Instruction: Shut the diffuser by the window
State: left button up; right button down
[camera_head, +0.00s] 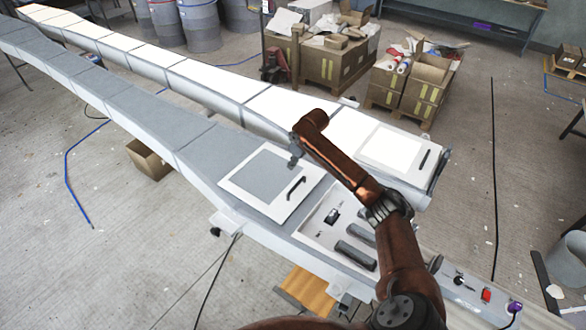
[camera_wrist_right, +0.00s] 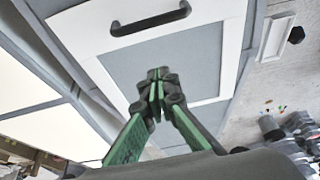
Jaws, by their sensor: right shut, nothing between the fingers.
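Nothing is labelled as a diffuser, and I see no window. The near grey mould carries a white-framed panel with a grey centre (camera_head: 262,174) and a black handle (camera_head: 297,187). Right of this panel is an uncovered tray-like recess (camera_head: 313,226) holding dark parts. In the wrist view the panel (camera_wrist_right: 215,60) and its handle (camera_wrist_right: 151,20) lie beyond the fingers. My right gripper (camera_head: 293,162) is shut and empty above the panel's far side, apart from the handle; its fingertips also show in the wrist view (camera_wrist_right: 158,76). My left gripper is out of view.
A second, white mould runs behind, with a pale panel (camera_head: 378,147) and black handle (camera_head: 424,160). Cardboard boxes (camera_head: 330,65), a pallet jack (camera_head: 274,64) and drums (camera_head: 200,25) stand beyond. A wooden piece (camera_head: 308,290) and cables lie near the front.

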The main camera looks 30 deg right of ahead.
send_over(286, 186)
notch_tip(286, 186, down, 5)
notch_tip(286, 186, down, 2)
jog(key=shift+w+d+f+p, duration=0.1)
jog(key=shift+f+p, duration=0.1)
jog(key=shift+p, duration=0.15)
jog(key=shift+s+d+f+p, duration=0.2)
jog(key=shift+s+d+p, duration=0.15)
jog(key=shift+s, duration=0.25)
jog(key=shift+s+d+f+p, duration=0.15)
jog(key=shift+s+d+p, duration=0.15)
jog(key=shift+s, duration=0.3)
jog(key=shift+s+d, duration=0.1)
jog(key=shift+s, duration=0.25)
jog(key=shift+s+f, duration=0.1)
jog(key=shift+s, duration=0.1)
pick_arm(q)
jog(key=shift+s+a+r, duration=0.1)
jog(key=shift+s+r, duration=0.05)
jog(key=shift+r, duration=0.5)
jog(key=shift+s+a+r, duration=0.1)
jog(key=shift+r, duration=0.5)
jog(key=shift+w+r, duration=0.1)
pick_arm(e)
jog(key=shift+s, duration=0.15)
